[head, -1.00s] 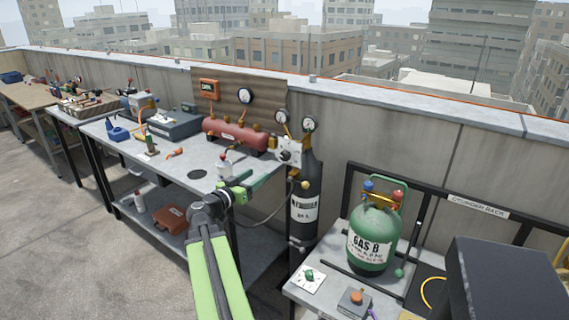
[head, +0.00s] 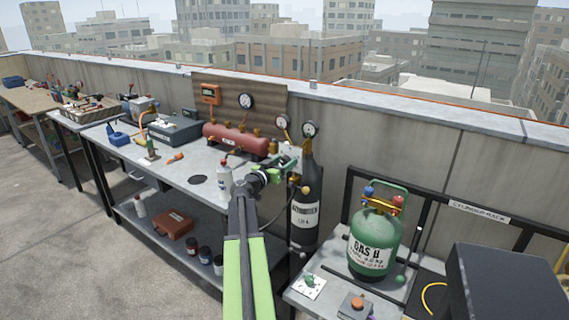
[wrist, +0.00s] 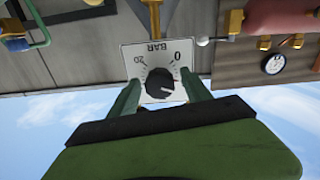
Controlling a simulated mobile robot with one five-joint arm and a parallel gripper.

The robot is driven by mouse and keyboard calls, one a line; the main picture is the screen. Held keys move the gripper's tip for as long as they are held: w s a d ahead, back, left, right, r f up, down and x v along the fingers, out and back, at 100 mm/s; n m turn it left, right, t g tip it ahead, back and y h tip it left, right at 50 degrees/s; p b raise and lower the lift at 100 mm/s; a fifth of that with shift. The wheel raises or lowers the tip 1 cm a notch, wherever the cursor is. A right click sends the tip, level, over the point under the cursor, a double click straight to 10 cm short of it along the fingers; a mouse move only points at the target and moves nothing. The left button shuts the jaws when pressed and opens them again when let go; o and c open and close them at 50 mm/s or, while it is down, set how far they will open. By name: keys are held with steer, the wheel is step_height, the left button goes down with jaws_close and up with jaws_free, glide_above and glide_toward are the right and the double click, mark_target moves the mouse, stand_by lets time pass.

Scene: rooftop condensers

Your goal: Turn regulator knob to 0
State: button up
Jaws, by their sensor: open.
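The regulator has a white dial plate (wrist: 155,53) with "BAR", "0" and "20" upside down in the wrist view. In the head view, my gripper (head: 279,169) is in front of the regulator plate (head: 291,157) and hides the knob. The grey nitrogen cylinder (head: 307,190) stands beside it.
Two gauges (head: 310,129) rise above the regulator. A red manifold tank (head: 236,139) and a white bottle (head: 224,183) are on the bench to the left. The green GAS B cylinder (head: 373,240) stands on the lower table at right. A dark box (head: 508,285) fills the lower right.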

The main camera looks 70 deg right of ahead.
jaws_close()
stand_by(0.4)
steer(key=n, duration=0.6)
steer(key=shift+n, duration=0.4)
steer(key=n, duration=0.6)
steer(key=shift+n, duration=0.4)
jaws_free()
